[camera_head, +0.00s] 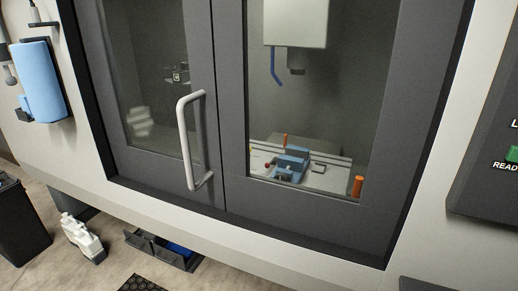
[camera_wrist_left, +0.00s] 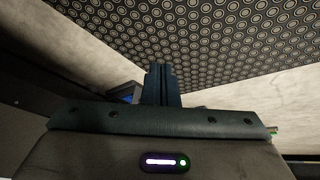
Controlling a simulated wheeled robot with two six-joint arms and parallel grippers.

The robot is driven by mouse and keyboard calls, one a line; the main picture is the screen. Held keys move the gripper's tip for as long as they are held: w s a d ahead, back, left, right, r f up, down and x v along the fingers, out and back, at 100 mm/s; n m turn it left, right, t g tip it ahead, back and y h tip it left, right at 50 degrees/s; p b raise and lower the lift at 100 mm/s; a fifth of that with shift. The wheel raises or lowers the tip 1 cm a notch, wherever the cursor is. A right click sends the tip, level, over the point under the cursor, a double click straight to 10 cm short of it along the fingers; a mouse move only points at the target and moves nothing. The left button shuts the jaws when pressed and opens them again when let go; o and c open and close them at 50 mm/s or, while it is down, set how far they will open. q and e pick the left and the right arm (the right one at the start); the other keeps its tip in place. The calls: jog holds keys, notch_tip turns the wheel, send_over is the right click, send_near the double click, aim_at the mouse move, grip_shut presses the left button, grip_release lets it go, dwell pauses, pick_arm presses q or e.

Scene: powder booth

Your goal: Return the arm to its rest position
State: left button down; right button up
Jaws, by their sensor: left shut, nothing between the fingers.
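My left gripper (camera_wrist_left: 160,84) shows in the left wrist view, with its dark fingers together and nothing between them. It points toward a dark mat with a pattern of round studs (camera_wrist_left: 200,35) and a pale floor. How far the fingertips are from the mat is hard to tell. Neither gripper shows in the head view. My right gripper is in neither view.
A booth with closed dark-framed glass doors and a pale handle (camera_head: 187,140) fills the head view. A blue vise-like fixture (camera_head: 290,163) stands inside. Below are a dark bin (camera_head: 18,225), an open dark tray (camera_head: 150,245) and a white object (camera_head: 82,238).

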pick_arm(q)
jog(key=s+d+f+m+g, duration=0.1)
jog(key=s+d+f, duration=0.1)
jog(key=s, duration=0.6)
jog(key=s+d+f+m+g, duration=0.1)
jog(key=s+f, duration=0.3)
jog(key=s, duration=0.5)
jog(key=s+d+f+m+g, duration=0.2)
jog(key=s+d+f+m, duration=0.1)
jog(key=s, duration=0.5)
jog(key=shift+s+d+f, duration=0.15)
jog(key=shift+d+f, duration=0.3)
jog(key=shift+d, duration=0.15)
